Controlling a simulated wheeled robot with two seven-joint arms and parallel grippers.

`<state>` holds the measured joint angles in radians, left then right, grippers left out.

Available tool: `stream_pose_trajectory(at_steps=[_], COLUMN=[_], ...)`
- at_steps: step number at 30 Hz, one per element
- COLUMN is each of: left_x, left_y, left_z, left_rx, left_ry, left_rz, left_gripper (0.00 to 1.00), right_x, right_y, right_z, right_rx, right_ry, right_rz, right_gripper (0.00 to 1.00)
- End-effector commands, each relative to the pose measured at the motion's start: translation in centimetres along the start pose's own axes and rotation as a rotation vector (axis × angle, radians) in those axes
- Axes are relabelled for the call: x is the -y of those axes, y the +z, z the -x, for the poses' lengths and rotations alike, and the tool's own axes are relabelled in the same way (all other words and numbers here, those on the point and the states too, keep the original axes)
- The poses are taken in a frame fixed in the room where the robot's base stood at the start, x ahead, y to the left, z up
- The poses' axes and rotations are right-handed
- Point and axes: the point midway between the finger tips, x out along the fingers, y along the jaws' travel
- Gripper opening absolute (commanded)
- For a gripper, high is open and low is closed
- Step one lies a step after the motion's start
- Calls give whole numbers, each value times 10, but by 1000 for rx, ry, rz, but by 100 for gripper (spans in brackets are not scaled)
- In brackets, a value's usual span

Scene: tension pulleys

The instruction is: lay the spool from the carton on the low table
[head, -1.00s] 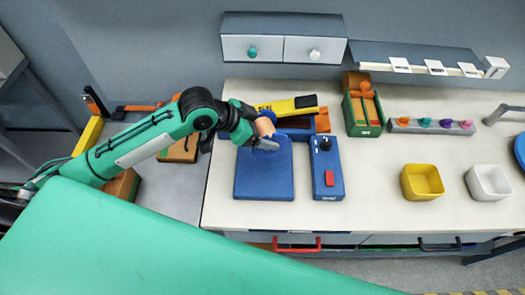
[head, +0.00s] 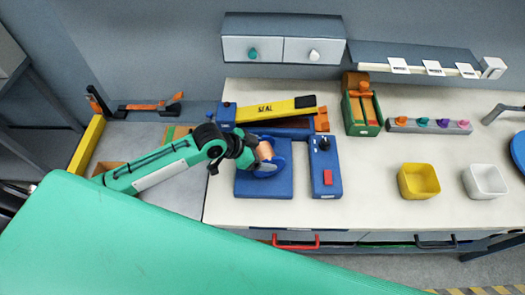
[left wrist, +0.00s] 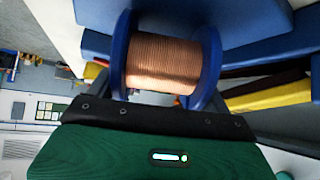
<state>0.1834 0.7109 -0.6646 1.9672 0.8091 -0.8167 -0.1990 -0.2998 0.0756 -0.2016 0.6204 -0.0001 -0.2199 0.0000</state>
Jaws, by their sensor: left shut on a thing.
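The spool (head: 265,152), with copper-coloured winding and blue flanges, is in my left gripper (head: 257,157), over the blue plate of the sealer. In the left wrist view the spool (left wrist: 165,62) sits across the jaws, a flange at each side; my left gripper (left wrist: 165,95) is shut on it. I cannot tell whether the spool touches the plate. A brown box (head: 107,168), perhaps the carton, shows partly behind my left arm. It stands at a lower grey surface (head: 150,135), perhaps the low table, left of the white bench. My right gripper is out of view.
The blue sealer plate (head: 262,188) lies on the white bench (head: 370,190), beside a blue control box (head: 326,180) with a red button. A yellow SEAL bar (head: 275,109) lies behind. Yellow (head: 419,182) and white (head: 484,182) bins stand right.

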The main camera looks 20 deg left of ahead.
Motion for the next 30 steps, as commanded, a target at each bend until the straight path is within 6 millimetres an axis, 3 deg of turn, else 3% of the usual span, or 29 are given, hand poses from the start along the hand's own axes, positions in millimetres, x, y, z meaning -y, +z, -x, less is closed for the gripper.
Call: stream_pose_trajectory(at_steps=[5,6,9,20,30], left_x=[1,0,0,1,0], left_y=[0,2,2,1,2], left_z=[-1,-2,-2,7,63], left_rx=[-3,0,1,2,3], left_ry=[-1,0,0,-2,-2], left_rz=[-1,0,0,-1,-4], left_gripper=[36,86,100,100,100], right_x=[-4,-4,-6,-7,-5], right_y=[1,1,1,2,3], right_z=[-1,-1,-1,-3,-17], right_rx=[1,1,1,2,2], right_ry=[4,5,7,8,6], right_rz=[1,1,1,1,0], right_gripper=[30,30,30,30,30])
